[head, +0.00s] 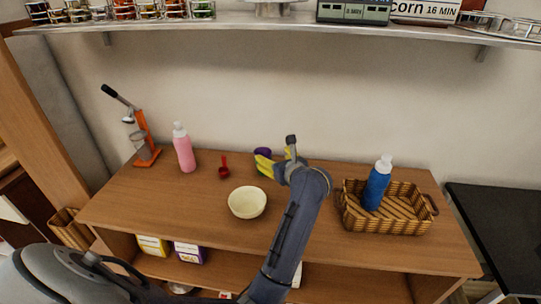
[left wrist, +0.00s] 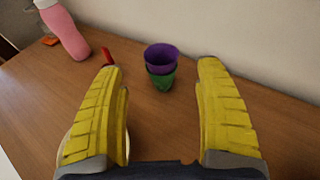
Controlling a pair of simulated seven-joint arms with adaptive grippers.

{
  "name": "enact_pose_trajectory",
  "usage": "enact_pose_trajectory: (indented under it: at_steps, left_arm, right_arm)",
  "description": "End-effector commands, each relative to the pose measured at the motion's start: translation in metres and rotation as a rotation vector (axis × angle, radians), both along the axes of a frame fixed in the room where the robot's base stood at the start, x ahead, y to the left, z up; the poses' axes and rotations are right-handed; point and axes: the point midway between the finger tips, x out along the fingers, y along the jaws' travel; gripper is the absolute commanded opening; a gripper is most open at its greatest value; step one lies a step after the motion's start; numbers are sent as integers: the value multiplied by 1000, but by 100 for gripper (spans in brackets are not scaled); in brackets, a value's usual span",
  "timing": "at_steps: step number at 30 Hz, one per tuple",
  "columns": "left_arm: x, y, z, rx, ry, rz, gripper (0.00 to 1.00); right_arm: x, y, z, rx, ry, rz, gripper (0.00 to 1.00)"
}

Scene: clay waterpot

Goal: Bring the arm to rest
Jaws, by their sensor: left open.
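My left gripper (head: 276,160) is over the back middle of the wooden table (head: 150,210), its yellow fingers spread. My left arm reaches up to it from the bottom of the head view. In the left wrist view the open left gripper (left wrist: 160,68) has nothing between its fingers. A purple cup (left wrist: 161,55) sits in or on a green cup (left wrist: 162,80) beyond the fingertips, apart from them. In the head view the purple cup (head: 262,152) shows just behind the gripper. My right gripper is not in view.
A cream bowl (head: 247,202) stands left of my arm. A wicker basket (head: 400,222) holding a blue bottle (head: 376,185) stands to its right. A pink bottle (head: 183,150), a red scoop (head: 223,170) and an orange juicer (head: 142,135) stand at the left. A shelf (head: 240,20) hangs above.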

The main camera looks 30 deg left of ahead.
Motion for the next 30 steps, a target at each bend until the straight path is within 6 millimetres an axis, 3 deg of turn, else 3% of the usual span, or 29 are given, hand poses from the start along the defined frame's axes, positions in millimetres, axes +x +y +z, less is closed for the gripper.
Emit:
enact_pose_trajectory:
  at_steps: [20,23,25,30]
  left_arm:
    - [-6,-3,2,1,-2,9,71]
    - [-14,13,-1,3,-14,54,71]
    - [-26,35,-4,9,-30,116,71]
    - [-79,114,-10,50,-108,353,71]
  right_arm:
    - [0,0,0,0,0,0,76]
    - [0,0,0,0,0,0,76]
    - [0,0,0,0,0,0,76]
    - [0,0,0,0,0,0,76]
